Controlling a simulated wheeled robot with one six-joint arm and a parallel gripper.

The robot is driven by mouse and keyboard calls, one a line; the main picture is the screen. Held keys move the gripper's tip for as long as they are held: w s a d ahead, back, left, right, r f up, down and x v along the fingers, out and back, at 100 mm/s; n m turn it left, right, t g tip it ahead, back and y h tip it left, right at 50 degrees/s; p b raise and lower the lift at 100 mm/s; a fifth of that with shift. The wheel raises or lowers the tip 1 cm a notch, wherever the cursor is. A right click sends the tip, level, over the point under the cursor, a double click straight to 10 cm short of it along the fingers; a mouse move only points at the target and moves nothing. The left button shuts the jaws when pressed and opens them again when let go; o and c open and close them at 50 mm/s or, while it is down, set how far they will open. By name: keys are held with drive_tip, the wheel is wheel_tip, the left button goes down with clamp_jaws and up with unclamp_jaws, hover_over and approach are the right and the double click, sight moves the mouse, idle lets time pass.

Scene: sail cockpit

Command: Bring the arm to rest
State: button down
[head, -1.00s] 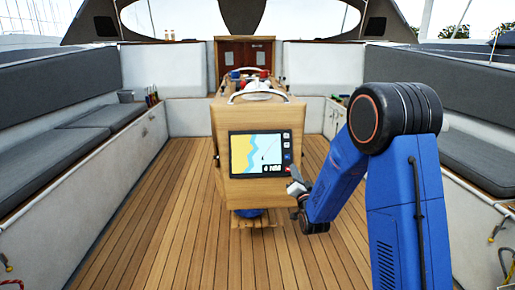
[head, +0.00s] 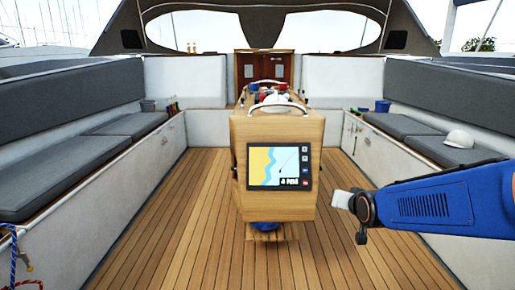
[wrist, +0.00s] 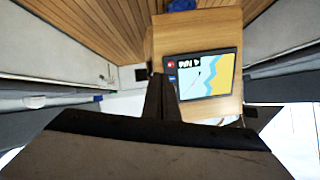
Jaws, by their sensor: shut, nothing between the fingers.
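My arm, blue with black joints, reaches in from the right edge of the head view. My gripper (head: 341,200) is at its left end, beside the lower right of the wooden pedestal and apart from it in the picture. In the wrist view my gripper (wrist: 161,97) shows as two dark fingers together, shut and empty. The wooden pedestal (head: 240,140) with its lit chart screen (head: 278,166) stands in the middle of the cockpit. The wrist view shows the screen (wrist: 208,75) upside down, close behind the fingers.
Grey-cushioned benches line the left (head: 60,170) and right (head: 405,126) sides. A white cap or helmet (head: 460,139) and a blue cup (head: 382,106) are on the right bench side. The teak floor (head: 190,215) is clear left of the pedestal.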

drive_tip(key=s+d+f+n+g, duration=0.1)
drive_tip(key=s+g, duration=0.2)
drive_tip(key=s, duration=1.3)
drive_tip(key=s+d+f+n+g, duration=0.1)
drive_tip(key=s+g, duration=0.3)
drive_tip(key=s, duration=1.3)
drive_tip(key=shift+d+f+n+h, duration=0.2)
drive_tip(key=shift+f+n+h, duration=0.1)
drive_tip(key=shift+f+n, duration=0.2)
